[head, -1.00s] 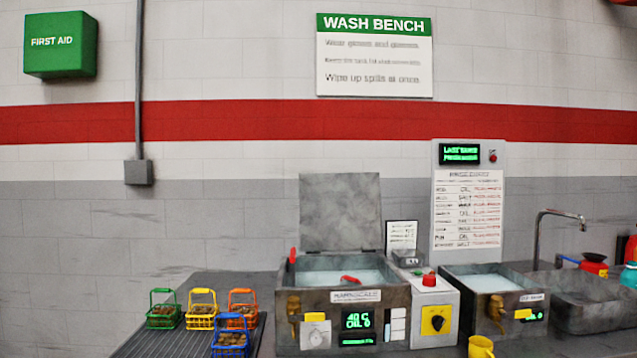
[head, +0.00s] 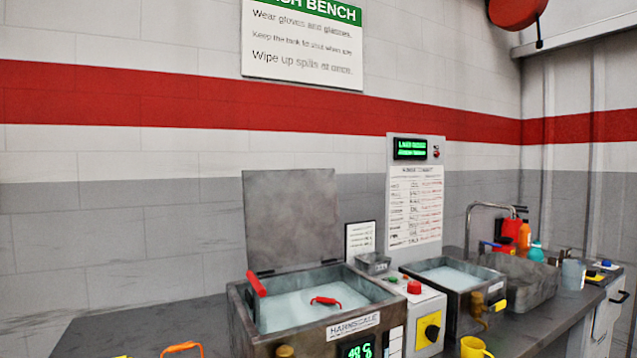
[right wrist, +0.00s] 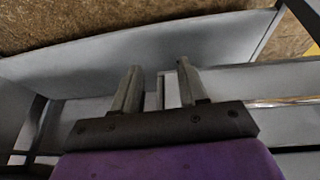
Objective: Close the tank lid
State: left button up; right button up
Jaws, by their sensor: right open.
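The tank lid (head: 292,222) is a grey metal plate standing upright, hinged at the back of the left tank (head: 238,318). The tank is open at the top and holds pale liquid. A red handle (head: 257,284) sticks up at the tank's left rim, and another red handle (head: 326,301) shows over the liquid. My right gripper (right wrist: 157,78) shows in the right wrist view with its two fingers apart and nothing between them. Grey panels lie beyond it, and no lid or tank shows there. My left gripper is in neither current view.
A control box (head: 424,318) with a red button and yellow switch stands right of the tank. Beyond it are a second open tank (head: 455,275) and a sink (head: 520,282). An orange basket handle (head: 182,348) and a yellow mug (head: 473,347) show at the bottom edge.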

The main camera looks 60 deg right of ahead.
aim_at(292, 218)
jog(key=z, duration=2.15)
